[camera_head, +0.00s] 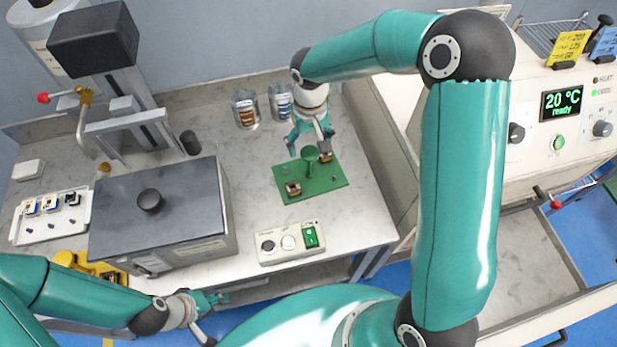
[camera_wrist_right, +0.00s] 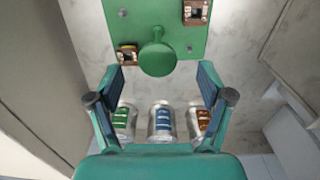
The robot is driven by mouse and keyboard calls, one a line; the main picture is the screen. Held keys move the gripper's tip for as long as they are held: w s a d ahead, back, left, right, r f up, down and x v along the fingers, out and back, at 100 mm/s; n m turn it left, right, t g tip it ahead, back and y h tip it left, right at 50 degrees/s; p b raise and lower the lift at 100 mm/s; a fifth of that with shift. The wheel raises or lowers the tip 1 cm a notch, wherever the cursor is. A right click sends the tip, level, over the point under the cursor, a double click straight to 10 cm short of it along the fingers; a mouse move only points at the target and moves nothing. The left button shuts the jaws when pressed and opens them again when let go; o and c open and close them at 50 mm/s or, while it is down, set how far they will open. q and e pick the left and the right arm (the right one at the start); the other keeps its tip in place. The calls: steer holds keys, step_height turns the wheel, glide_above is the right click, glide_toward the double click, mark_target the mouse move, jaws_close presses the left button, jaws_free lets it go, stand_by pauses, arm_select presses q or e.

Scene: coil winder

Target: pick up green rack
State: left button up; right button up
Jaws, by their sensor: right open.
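The green rack (camera_head: 328,183) is a flat green plate with a round central knob (camera_head: 311,154), lying on the bench. It carries small brown square coil parts, one at the front left (camera_head: 293,188) and one at the back right (camera_head: 326,156). My right gripper (camera_head: 310,143) is open just behind the knob, pointing down. In the right wrist view the rack (camera_wrist_right: 190,42) and its knob (camera_wrist_right: 157,58) lie just beyond the spread fingers (camera_wrist_right: 161,76), with no contact visible. My left gripper (camera_head: 214,299) hangs low at the bench's front edge; its finger opening is unclear.
Cans with brown (camera_head: 246,108) and blue (camera_head: 280,101) labels stand behind the rack; a green-labelled can (camera_wrist_right: 123,120) shows in the wrist view. A dark lidded box (camera_head: 160,215) stands left, a switch panel (camera_head: 291,243) in front. A white oven (camera_head: 560,105) stands right.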

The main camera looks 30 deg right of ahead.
mark_target(310, 152)
steer(key=shift+w+d+f+b, duration=0.15)
steer(key=shift+f+b, duration=0.25)
steer(key=shift+f, duration=0.6)
steer(key=shift+w+f+b, duration=0.1)
steer(key=shift+f+b, duration=0.3)
steer(key=shift+f, duration=0.55)
steer(key=shift+w+d+f+b, duration=0.15)
steer(key=shift+f+b, duration=0.25)
steer(key=shift+f, duration=0.6)
steer(key=shift+r, duration=0.1)
jaws_close()
